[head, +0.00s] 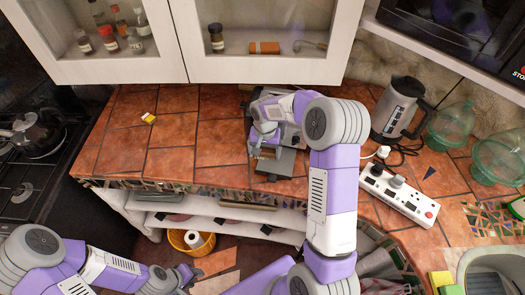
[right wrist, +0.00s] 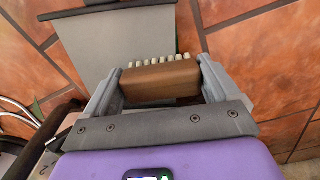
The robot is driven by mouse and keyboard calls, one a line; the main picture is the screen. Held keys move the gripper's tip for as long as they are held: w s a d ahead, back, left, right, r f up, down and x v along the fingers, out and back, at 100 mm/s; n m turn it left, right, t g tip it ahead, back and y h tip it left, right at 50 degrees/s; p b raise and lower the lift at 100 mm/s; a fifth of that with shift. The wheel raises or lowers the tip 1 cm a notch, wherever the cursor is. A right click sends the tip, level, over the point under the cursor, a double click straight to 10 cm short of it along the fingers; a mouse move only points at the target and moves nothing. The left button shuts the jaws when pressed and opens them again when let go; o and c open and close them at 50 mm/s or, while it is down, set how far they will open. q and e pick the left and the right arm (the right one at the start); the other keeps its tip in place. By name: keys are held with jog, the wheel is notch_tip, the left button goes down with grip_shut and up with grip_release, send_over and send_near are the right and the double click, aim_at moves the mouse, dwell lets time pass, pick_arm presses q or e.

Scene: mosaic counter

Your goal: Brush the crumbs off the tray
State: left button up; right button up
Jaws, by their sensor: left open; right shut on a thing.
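My right gripper (head: 262,148) is shut on a wooden brush (right wrist: 160,80) with a row of pale bristles, which shows clearly in the right wrist view between the two fingers (right wrist: 160,88). The grey tray (head: 282,166) lies on the tiled counter under and beside this gripper; it also shows in the right wrist view (right wrist: 95,42), beyond and left of the brush. I cannot make out crumbs on it. I cannot tell whether the bristles touch the tray. My right arm hides part of the tray's surroundings. My left gripper (head: 186,277) is open and empty, low in front of the counter.
A kettle (head: 400,108), a white power strip (head: 398,196) and green glass jars (head: 450,125) stand right of my right arm. A small yellow-and-white item (head: 149,118) lies on the left counter, which is otherwise clear. A yellow basket (head: 190,243) is below the counter.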

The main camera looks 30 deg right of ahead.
aim_at(274, 152)
jog(key=shift+s+d+r, duration=0.1)
jog(key=shift+s+d, duration=0.95)
jog(key=shift+d, duration=0.1)
jog(key=shift+f, duration=0.2)
jog(key=shift+w+a+f, duration=0.1)
jog(key=shift+w+a, duration=0.5)
jog(key=shift+a, duration=0.2)
jog(key=shift+w+a+f, duration=0.1)
jog(key=shift+w+a, duration=0.5)
jog(key=shift+a, duration=0.15)
jog(key=shift+w+d+r+p, duration=0.1)
jog(key=shift+r+p, duration=1.75)
jog(key=shift+r, duration=1.25)
jog(key=shift+r+p, duration=1.15)
jog(key=shift+r, duration=0.45)
